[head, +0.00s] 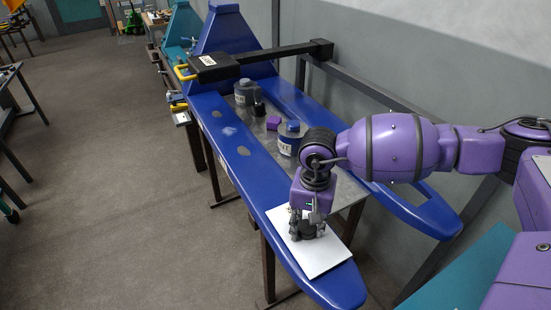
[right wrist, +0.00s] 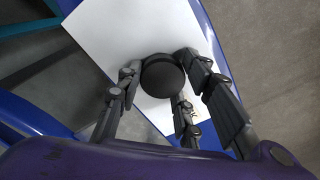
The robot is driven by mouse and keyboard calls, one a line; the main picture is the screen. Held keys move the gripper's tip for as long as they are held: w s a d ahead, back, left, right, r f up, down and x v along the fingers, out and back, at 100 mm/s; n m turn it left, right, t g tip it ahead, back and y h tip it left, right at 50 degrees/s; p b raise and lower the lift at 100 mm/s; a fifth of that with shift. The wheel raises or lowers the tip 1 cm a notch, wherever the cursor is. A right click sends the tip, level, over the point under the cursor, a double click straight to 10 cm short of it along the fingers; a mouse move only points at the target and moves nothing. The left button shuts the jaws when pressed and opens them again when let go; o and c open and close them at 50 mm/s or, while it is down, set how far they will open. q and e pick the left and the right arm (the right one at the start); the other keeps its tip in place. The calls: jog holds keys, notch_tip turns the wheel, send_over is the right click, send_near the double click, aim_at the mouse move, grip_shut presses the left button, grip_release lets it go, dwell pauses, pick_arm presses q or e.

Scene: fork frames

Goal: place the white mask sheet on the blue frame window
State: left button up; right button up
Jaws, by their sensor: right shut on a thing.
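The white mask sheet (head: 326,258) is over the near end of the left prong of the blue frame (head: 262,182). A round black knob (right wrist: 162,76) stands on the sheet. My right gripper (head: 306,226) points down with its fingers around this knob and is shut on it. In the right wrist view the sheet (right wrist: 105,35) has blue frame surface along its right and lower edges. I cannot tell whether it touches the frame. No window shows on this prong near the sheet; the sheet may hide it. My left gripper is not in view.
A metal table (head: 345,188) between the prongs holds a blue-capped jar (head: 289,138), a grey jar (head: 244,92), a small black bottle (head: 258,104) and a purple block (head: 273,123). A black bar (head: 260,57) crosses the frame's far end.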

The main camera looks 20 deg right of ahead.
aim_at(309, 227)
jog(key=shift+f, duration=0.55)
jog(key=shift+f, duration=0.15)
jog(key=o, duration=1.2)
jog(key=shift+o, duration=0.2)
jog(key=shift+r, duration=0.35)
notch_tip(309, 227, up, 12)
jog(key=shift+f, duration=0.15)
